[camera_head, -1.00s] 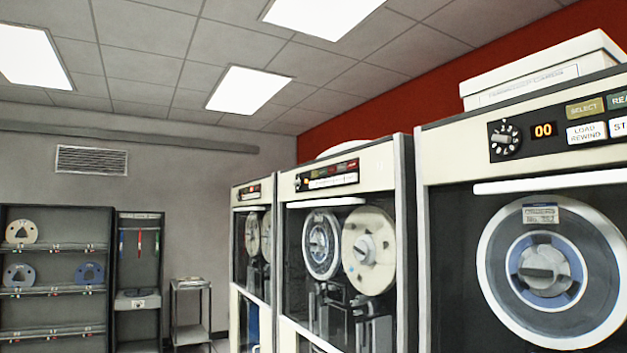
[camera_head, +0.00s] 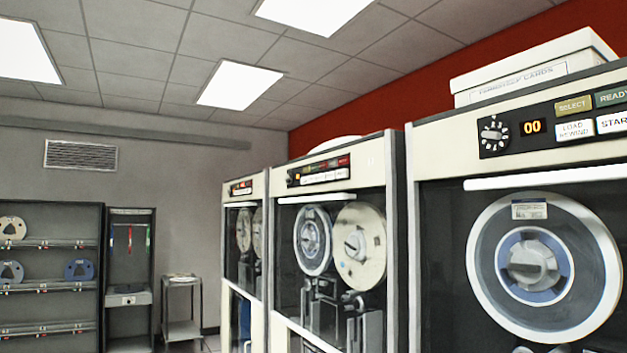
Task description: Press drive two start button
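Several tape drives stand in a row along the right. The nearest drive (camera_head: 440,165) fills the right side. Its panel has a dial, an orange display (camera_head: 532,127) reading 00, and SELECT, READY and LOAD REWIND buttons. A white START button (camera_head: 613,122) is cut off by the right picture edge. The middle drive (camera_head: 372,177) has a smaller panel (camera_head: 320,171) with an orange light and red, green and white buttons, too small to read. A third drive (camera_head: 246,187) stands farther back. I cannot tell from labels which is drive two. Neither of my grippers shows.
A white box (camera_head: 535,68) lies on top of the nearest drive. Dark shelves with tape reels (camera_head: 50,215) and a narrow cabinet (camera_head: 130,225) stand at the far left wall. A small cart (camera_head: 181,300) stands beside them. Little floor shows.

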